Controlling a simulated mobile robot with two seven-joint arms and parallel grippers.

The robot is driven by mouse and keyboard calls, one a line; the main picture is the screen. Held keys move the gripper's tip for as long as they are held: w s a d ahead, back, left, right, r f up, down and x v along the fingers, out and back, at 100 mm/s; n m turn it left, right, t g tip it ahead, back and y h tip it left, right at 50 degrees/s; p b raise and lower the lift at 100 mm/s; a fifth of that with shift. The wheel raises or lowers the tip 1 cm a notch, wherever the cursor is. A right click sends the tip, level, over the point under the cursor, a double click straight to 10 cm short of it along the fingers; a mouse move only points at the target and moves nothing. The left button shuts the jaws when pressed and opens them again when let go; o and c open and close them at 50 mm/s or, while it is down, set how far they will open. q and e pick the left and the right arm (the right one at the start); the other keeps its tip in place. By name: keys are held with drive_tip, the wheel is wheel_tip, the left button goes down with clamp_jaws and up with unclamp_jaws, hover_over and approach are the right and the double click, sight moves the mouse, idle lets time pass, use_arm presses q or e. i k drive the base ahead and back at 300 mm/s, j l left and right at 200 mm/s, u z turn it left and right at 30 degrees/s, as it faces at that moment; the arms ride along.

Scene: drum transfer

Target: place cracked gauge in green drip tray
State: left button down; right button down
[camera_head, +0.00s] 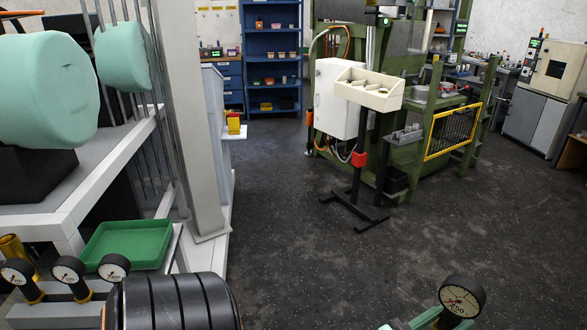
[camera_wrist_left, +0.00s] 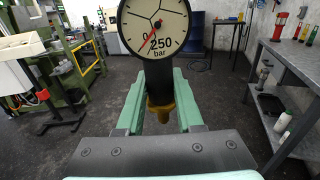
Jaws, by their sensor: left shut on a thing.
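My left gripper (camera_head: 438,318) is at the bottom right of the head view, shut on a gauge (camera_head: 462,296). In the left wrist view the gauge (camera_wrist_left: 157,24) stands upright between the pale green fingers (camera_wrist_left: 159,90). Its white dial reads 250 bar and has dark crack-like lines; its stem is black and its fitting is yellow. The green drip tray (camera_head: 128,243) is at the lower left of the head view, far left of the gripper, and looks empty. My right gripper is not in view.
Several gauges, one of them here (camera_head: 69,270), stand in front of the tray. A white post (camera_head: 185,120) rises behind the tray. A stand with a cream bin (camera_head: 368,88) and a green machine (camera_head: 430,120) are farther back. The dark floor between is clear.

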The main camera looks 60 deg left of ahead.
sight(148, 255)
drive_tip(key=i+u, duration=0.5)
drive_tip(key=u, duration=0.15)
drive_tip(key=i+u, duration=0.2)
drive_tip(key=u, duration=0.15)
drive_tip(key=i+u, duration=0.15)
drive_tip(key=u, duration=0.25)
drive_tip(key=i+u, duration=0.2)
drive_tip(key=u, duration=0.15)
drive_tip(key=i+l+u, duration=0.15)
drive_tip(key=u, duration=0.25)
drive_tip(key=i+u, duration=0.15)
drive_tip(key=u, duration=0.2)
drive_tip(key=i+l+u, duration=0.15)
drive_tip(key=u, duration=0.2)
drive_tip(key=i+l+u, duration=0.15)
drive_tip(key=u, duration=0.15)
drive_tip(key=i+l+u, duration=0.55)
drive_tip(key=k+j, duration=0.05)
drive_tip(key=j, duration=0.05)
